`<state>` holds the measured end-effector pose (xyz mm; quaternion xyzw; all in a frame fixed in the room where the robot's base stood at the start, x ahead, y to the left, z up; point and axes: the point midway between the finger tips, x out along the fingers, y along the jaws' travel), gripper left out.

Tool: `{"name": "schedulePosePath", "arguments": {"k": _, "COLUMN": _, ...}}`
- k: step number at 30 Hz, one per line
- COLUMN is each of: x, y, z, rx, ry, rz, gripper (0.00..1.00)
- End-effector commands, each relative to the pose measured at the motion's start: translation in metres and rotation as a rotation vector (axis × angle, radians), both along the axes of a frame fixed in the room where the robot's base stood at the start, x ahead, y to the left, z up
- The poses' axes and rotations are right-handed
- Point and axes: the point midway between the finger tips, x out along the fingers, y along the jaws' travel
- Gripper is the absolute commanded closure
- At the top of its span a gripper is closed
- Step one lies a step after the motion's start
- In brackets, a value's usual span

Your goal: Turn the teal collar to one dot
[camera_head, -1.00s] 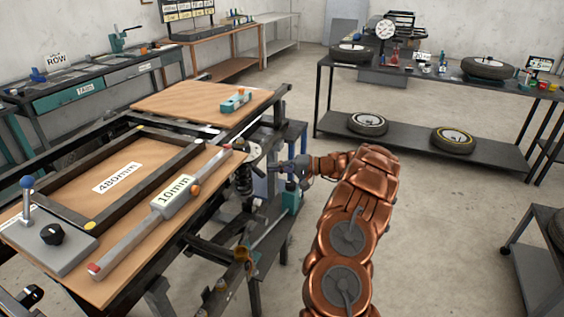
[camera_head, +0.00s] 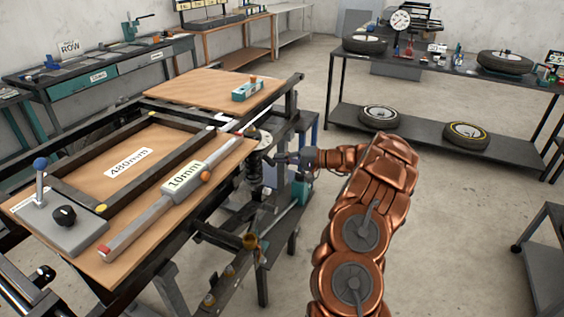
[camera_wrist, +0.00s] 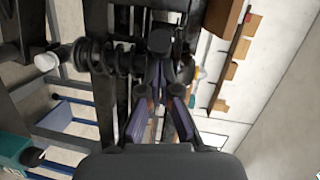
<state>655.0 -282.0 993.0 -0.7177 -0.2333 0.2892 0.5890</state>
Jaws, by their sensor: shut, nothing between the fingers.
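A dark coil spring unit (camera_head: 255,172) stands upright at the right side of the workbench frame in the head view. It also shows at the left of centre in the wrist view (camera_wrist: 105,60). I cannot make out the teal collar or its dots on it for certain. My gripper (camera_head: 279,158) is just right of the spring unit's upper part. In the wrist view the fingers of my gripper (camera_wrist: 161,62) come together in front of dark metal parts, with nothing held. Whether they touch the spring unit is unclear.
A teal block (camera_wrist: 18,152) is low left in the wrist view. A shelf table (camera_head: 440,70) with wheels stands behind.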

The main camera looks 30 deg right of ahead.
Motion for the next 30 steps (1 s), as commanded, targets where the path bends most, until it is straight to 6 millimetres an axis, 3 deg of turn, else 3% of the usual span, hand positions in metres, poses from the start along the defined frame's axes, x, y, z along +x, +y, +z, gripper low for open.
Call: {"name": "schedulePosePath", "arguments": {"k": 30, "x": -0.005, "y": 0.029, "z": -0.004, "rx": 0.003, "ry": -0.003, "rz": -0.200, "gripper": 1.00}}
